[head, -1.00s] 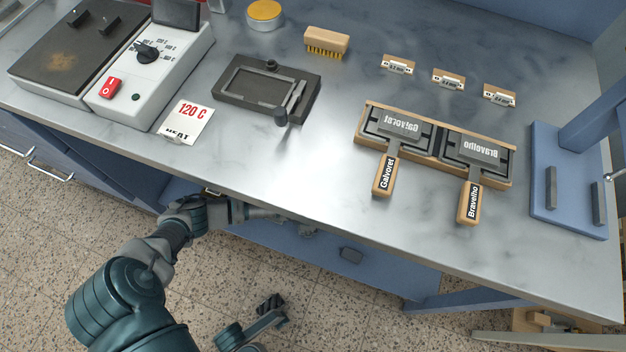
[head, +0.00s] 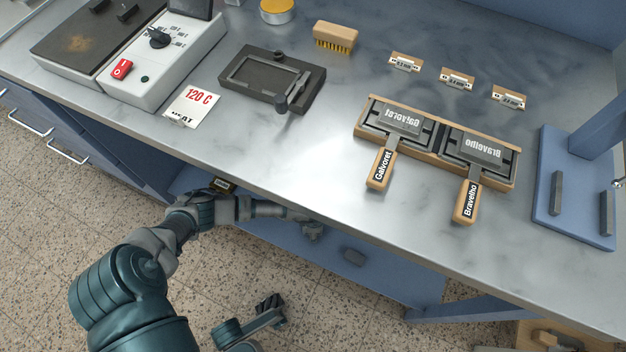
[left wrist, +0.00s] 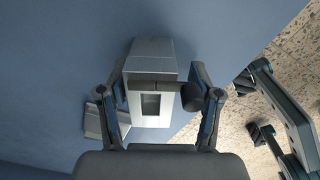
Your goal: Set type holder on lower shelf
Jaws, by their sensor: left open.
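In the left wrist view, a pale grey box-shaped metal piece (left wrist: 150,78) with a dark rectangular window and a dark knob on its right lies between the fingers of my open left gripper (left wrist: 166,100); it appears to be the type holder. I cannot tell whether the fingers touch it. In the head view, my left gripper (head: 312,230) is under the bench's front edge, over the blue lower shelf (head: 385,275), and mostly hidden by the bench. The holder cannot be made out clearly there.
The metal bench top (head: 300,185) overhangs the shelf. On top are a dark framed tray (head: 268,80) and two handled type pieces in a wooden rack (head: 437,150).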

